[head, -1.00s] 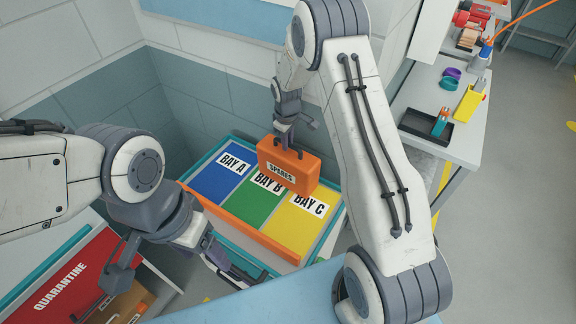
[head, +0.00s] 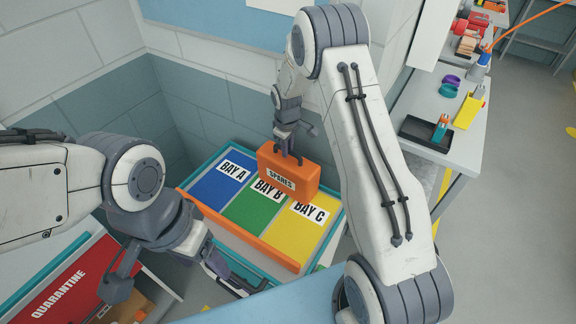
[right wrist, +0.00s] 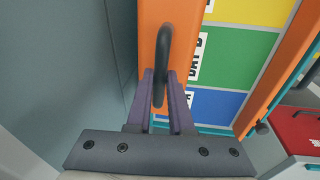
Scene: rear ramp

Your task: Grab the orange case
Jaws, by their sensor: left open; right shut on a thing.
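The orange case (head: 290,168), labelled SPARES, hangs upright from my right gripper (head: 289,150) over the tray with the coloured bays. In the right wrist view, the two fingers of my right gripper (right wrist: 161,95) are shut on the dark handle (right wrist: 161,65) of the orange case (right wrist: 150,30). The case covers part of the green and yellow bays; I cannot tell whether its bottom touches the tray. My left gripper (head: 235,275) is open and empty, in front of the tray near its lower left side.
The tray (head: 225,228) has blue BAY A (head: 222,185), green BAY B (head: 250,212) and yellow BAY C (head: 300,235). A red QUARANTINE box (head: 65,285) stands at lower left. Walls stand behind the tray. A bench (head: 450,120) with several small items is at right.

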